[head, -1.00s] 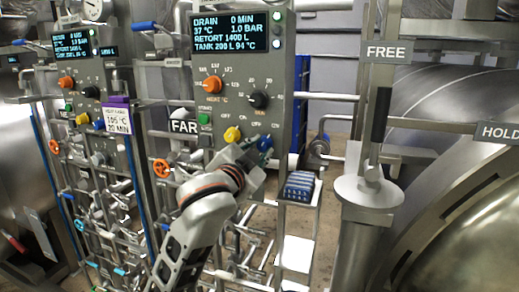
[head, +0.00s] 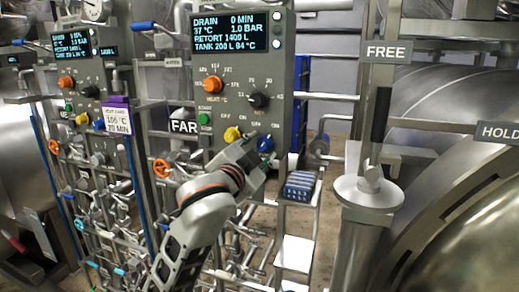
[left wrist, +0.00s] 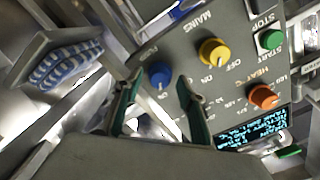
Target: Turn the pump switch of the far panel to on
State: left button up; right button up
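The far panel (head: 222,95) is a grey box with a lit display, beside a sign reading FAR (head: 184,126). Its blue knob (head: 265,143), the pump switch, is at the lower right; it also shows in the left wrist view (left wrist: 159,76). A pale mark on it points towards small lettering; I cannot read its setting surely. The yellow mains knob (head: 232,134) is to its left. My left gripper (head: 256,152) is just below the blue knob. In the left wrist view its two fingers (left wrist: 160,106) are apart and empty, with the knob beyond their tips. My right gripper is not in view.
On the same panel are an orange heat knob (head: 212,85), a black dial (head: 258,100) and a green start button (head: 204,118). A blue-and-grey rack (head: 299,186) sits right of my gripper. A black-handled lever (head: 381,115) stands farther right. Another panel (head: 82,75) is at left.

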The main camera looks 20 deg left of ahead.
pick_arm(q)
jog(key=s, duration=0.7)
jog(key=shift+s, duration=0.25)
jog(key=shift+a, duration=0.1)
